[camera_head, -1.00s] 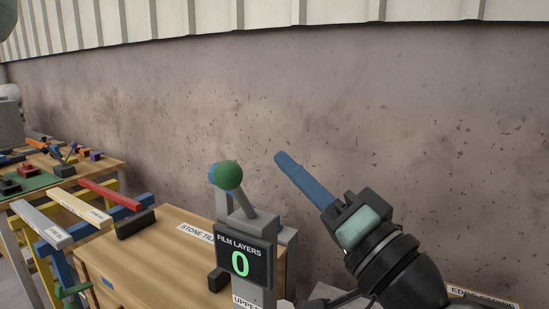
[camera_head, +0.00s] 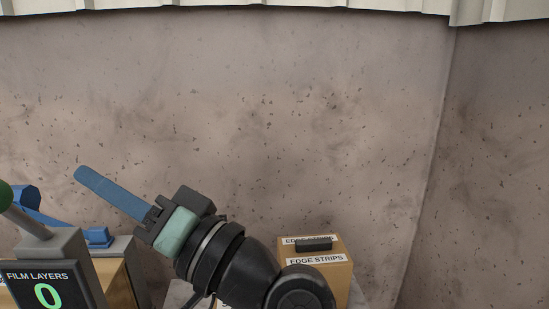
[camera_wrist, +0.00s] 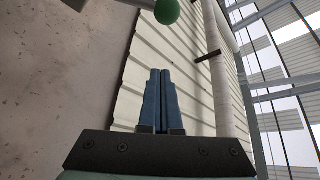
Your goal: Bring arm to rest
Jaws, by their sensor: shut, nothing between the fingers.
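My gripper (camera_head: 84,176) has long blue fingers and points up and to the left in the head view, in front of the wall. Its fingers lie together with nothing between them. The wrist view shows the same gripper (camera_wrist: 160,74) from behind, its two blue fingers side by side and empty. My dark arm comes up from the bottom of the head view. The fingers look clear of everything around them.
A grey post with a "FILM LAYERS" display (camera_head: 45,290) reading 0 stands at the lower left. Its lever has a green ball (camera_wrist: 167,11). A wooden "EDGE STRIPS" box (camera_head: 328,272) stands right of my arm. The speckled wall (camera_head: 300,120) behind is bare.

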